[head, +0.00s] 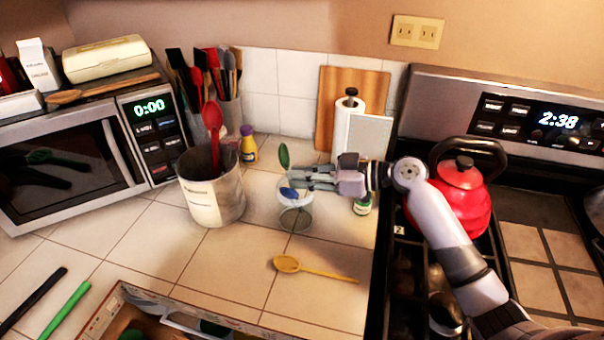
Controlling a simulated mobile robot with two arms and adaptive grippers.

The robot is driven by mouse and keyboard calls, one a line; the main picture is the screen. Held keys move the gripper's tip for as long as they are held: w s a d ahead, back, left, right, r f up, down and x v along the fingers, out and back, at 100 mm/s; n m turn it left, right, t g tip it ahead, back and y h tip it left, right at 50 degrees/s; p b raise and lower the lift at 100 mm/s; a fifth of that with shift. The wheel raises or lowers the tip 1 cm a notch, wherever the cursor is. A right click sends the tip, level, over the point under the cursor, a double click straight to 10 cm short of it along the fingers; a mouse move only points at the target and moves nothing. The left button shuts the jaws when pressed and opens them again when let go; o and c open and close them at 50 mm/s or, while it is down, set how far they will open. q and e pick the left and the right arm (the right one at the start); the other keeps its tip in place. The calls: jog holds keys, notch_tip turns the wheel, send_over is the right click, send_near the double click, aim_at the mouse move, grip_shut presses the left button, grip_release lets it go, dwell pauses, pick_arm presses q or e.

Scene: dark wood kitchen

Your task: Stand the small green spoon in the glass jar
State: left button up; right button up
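The small green spoon (284,156) is upright, bowl up, at the fingertips of my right gripper (290,181). Its handle runs down between the fingertips, which look closed on it. The glass jar (295,219) stands on the tiled counter directly below the fingers. A blue spoon (289,193) shows at the jar's mouth. The gripper partly covers the jar's rim, and I cannot tell whether the green handle's lower end is inside the jar. My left gripper is not in view.
A utensil crock (212,200) with a red spoon stands left of the jar. A yellow spoon (287,264) lies in front. A box (112,312) is at the front edge. The stove with a red kettle (463,190) is right; a paper towel roll (345,120) stands behind.

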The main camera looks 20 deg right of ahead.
jog(key=shift+o, duration=1.2)
jog(key=v, duration=1.2)
jog(key=shift+r, duration=0.15)
